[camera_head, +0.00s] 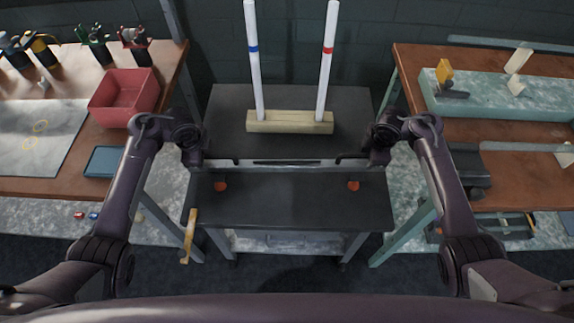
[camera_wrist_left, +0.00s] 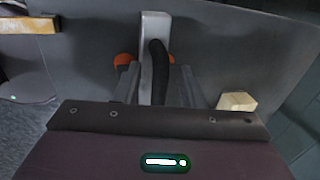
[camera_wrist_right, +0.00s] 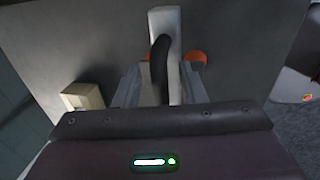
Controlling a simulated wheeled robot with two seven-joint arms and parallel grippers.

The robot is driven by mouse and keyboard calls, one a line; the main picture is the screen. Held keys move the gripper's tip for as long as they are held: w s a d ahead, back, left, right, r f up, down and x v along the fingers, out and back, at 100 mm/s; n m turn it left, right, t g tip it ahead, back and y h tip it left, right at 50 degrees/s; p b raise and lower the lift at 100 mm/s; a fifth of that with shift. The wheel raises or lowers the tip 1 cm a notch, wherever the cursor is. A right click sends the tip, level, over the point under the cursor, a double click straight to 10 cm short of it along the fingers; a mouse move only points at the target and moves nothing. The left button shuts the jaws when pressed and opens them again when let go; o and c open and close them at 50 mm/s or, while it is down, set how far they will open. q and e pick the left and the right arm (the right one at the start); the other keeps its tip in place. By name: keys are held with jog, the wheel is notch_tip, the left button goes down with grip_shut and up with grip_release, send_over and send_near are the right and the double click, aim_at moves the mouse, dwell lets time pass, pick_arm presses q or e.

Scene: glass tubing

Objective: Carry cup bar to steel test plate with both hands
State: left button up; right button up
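The cup bar (camera_head: 287,166) is a long pale bar crossing the dark bench from side to side, with a curved black handle near each end and orange cups (camera_head: 220,185) (camera_head: 353,185) low at each side. My left gripper (camera_head: 203,160) is at its left end. In the left wrist view the fingers stand either side of the black handle (camera_wrist_left: 159,70), apart, with bar showing between. My right gripper (camera_head: 372,158) is likewise around the right handle (camera_wrist_right: 159,65), fingers apart. Finger contact is unclear.
A wooden block (camera_head: 290,122) holding two upright white tubes, one blue-banded and one red-banded, stands behind the bar. A left table carries a red bin (camera_head: 124,97) and blue tray (camera_head: 104,162). A right table holds a teal board (camera_head: 500,97). The dark front surface (camera_head: 290,205) is clear.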

pick_arm(q)
grip_shut()
pick_arm(e)
grip_shut()
pick_arm(q)
jog(key=shift+r, duration=0.1)
pick_arm(e)
jog(key=shift+r, duration=0.1)
dwell(0.9)
